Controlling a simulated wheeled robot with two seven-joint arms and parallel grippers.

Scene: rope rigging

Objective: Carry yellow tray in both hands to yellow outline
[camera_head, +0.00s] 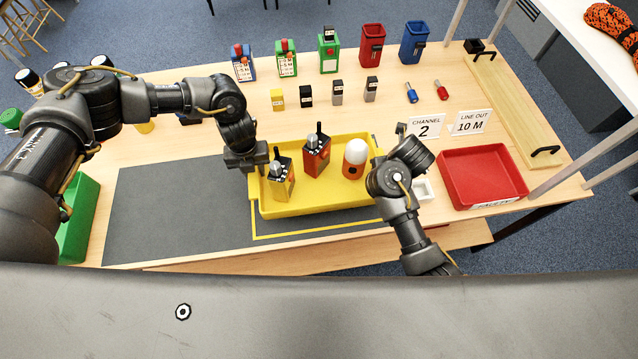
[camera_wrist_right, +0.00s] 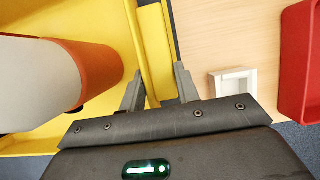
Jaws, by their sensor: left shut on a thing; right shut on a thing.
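The yellow tray (camera_head: 320,207) is over the yellow outline (camera_head: 310,232) on the dark mat; the outline's front edge and left side show beyond it. I cannot tell whether the tray touches the mat. It carries a yellow radio (camera_head: 281,186), an orange-red radio (camera_head: 316,158) and an orange cylinder with a white top (camera_head: 355,160), all upright. My left gripper (camera_head: 257,172) is shut on the tray's left end. My right gripper (camera_wrist_right: 158,88) is shut on its right end; the yellow wall shows between its fingers.
A red tray (camera_head: 483,172) stands to the right, with a small white holder (camera_head: 424,190) between. Small blocks and colored boxes stand in rows behind. A green bin (camera_head: 78,222) is at the left. The dark mat (camera_head: 170,210) is clear left of the tray.

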